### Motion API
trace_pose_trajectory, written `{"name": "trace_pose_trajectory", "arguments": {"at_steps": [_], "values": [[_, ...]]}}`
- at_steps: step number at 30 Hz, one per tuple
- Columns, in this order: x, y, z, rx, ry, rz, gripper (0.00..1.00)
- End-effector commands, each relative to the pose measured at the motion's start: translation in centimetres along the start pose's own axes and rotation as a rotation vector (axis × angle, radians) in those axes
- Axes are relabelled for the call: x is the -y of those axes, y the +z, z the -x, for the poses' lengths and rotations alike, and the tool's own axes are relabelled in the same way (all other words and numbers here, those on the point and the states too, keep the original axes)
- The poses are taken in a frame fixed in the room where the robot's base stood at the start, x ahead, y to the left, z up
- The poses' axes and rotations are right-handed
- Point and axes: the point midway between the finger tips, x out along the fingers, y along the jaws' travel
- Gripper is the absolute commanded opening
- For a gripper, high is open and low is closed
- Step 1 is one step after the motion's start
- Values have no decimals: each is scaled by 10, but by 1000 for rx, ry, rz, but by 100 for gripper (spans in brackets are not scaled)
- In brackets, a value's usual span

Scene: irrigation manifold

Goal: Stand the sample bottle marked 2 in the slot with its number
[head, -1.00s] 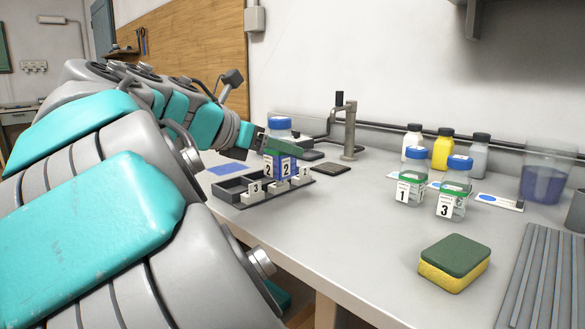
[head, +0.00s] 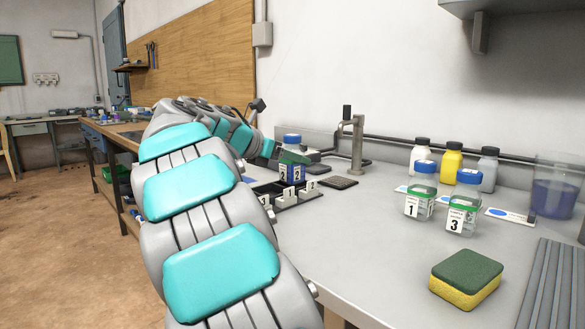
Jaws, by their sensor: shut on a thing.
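The rack's front has white number plates: 3 at left, 1 in the middle, and a right one too small to read surely. The bottle's lower part is hidden behind the plates.
Bottles marked 1 (head: 419,199) and 3 (head: 462,212) stand to the right on the bench. A sponge (head: 466,279) lies in front of them. A metal tap-like post (head: 357,145) stands behind the rack. Dark pad (head: 338,182) lies beside it. The bench between rack and sponge is clear.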

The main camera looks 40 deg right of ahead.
Motion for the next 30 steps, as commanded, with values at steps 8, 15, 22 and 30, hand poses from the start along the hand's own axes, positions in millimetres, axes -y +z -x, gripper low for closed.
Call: {"name": "trace_pose_trajectory", "arguments": {"at_steps": [8,15,22,30], "values": [[1,-19,-8,-1,-3,1,0],[1,-21,-8,-1,-3,1,60],[1,-21,-8,-1,-2,1,86],[1,-21,-8,-1,-2,1,89]]}}
